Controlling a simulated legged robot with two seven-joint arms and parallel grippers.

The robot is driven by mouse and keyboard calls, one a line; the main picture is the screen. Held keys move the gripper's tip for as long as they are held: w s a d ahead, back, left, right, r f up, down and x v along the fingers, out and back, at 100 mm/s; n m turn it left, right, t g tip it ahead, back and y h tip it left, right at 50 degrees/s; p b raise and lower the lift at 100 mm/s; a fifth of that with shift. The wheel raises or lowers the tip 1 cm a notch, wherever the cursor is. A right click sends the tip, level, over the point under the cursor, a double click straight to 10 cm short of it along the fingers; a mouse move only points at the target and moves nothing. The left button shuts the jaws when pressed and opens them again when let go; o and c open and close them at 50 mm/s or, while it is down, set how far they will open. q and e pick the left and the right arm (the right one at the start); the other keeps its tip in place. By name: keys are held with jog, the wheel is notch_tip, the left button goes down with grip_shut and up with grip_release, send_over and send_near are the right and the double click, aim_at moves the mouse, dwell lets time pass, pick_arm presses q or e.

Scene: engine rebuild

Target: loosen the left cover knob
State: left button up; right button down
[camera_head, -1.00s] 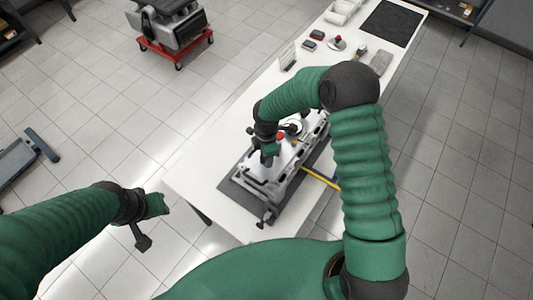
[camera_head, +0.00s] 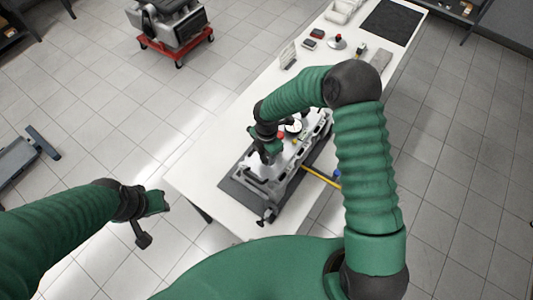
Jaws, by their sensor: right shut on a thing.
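The engine part with its light cover (camera_head: 265,186) lies on a dark mat (camera_head: 232,190) on the white table. My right gripper (camera_head: 268,154) reaches down onto the cover from above and is shut on a knob at its left side. The fingers and wrist hide most of that knob. A small red piece (camera_head: 281,135) shows just beside the gripper. My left gripper (camera_head: 152,220) is open and empty, off the table's left edge and over the floor.
A yellow-handled tool (camera_head: 319,177) lies right of the engine part. An engine on a red trolley (camera_head: 175,42) stands on the floor. The table's near left corner is clear.

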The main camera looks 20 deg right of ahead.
aim_at(266, 157)
jog(key=shift+s+f, duration=0.1)
jog(key=shift+s, duration=0.05)
jog(key=c, duration=0.9)
grip_release()
jog(key=shift+o, duration=0.2)
jog(key=shift+a, duration=0.1)
notch_tip(266, 157, up, 17)
jog(key=b, duration=0.3)
jog(key=shift+w, duration=0.2)
